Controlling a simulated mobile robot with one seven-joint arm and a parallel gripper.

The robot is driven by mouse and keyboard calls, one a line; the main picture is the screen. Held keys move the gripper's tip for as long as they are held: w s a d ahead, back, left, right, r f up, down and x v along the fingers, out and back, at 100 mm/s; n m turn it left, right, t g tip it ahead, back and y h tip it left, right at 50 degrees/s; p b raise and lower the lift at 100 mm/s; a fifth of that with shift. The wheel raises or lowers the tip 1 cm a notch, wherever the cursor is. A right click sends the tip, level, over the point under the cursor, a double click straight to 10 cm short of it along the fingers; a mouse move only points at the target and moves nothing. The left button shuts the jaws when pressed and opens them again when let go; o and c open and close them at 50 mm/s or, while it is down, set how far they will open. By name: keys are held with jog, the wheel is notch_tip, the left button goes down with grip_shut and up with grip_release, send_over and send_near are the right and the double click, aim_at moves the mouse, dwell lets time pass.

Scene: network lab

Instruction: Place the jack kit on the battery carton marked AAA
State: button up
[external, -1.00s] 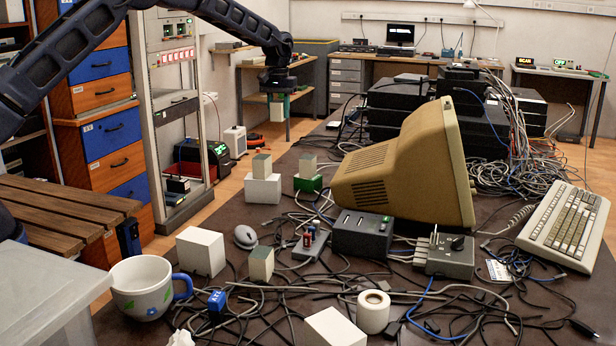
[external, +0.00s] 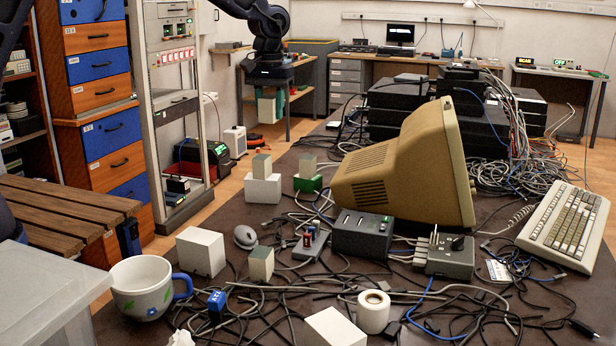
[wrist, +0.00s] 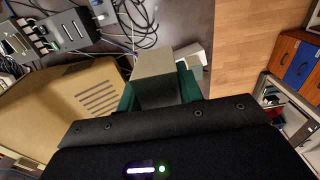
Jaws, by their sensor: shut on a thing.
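My gripper (external: 271,104) is shut on a small pale box with a grey-green top, apparently the jack kit (external: 266,110). It holds the box in the air behind the cartons. In the wrist view the box (wrist: 155,68) sits between the green fingers. Three white cartons lie on the dark table: one at the back (external: 262,190), one in the middle (external: 200,253) and one at the front (external: 335,328). No AAA marking is legible, so I cannot tell which is the battery carton. A similar small box (external: 261,166) stands on the back carton. The middle and front cartons have bare tops.
Another small box (external: 308,168) stands on a green carton (external: 308,184), and one (external: 260,264) stands on the table. A beige monitor (external: 405,170), mug (external: 143,287), mouse (external: 245,237), tape roll (external: 373,311) and many cables crowd the table.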

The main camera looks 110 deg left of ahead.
jog(key=s+d+r, duration=0.1)
jog(key=s+d, duration=0.1)
jog(key=d, duration=1.2)
send_over(199, 235)
notch_tip(199, 235, down, 20)
jog(key=shift+d+f, duration=0.1)
jog(key=shift+f, duration=0.05)
jog(key=shift+f, duration=0.1)
jog(key=o, duration=1)
jog(key=shift+o, duration=0.2)
notch_tip(199, 235, up, 12)
jog(key=shift+r, duration=0.2)
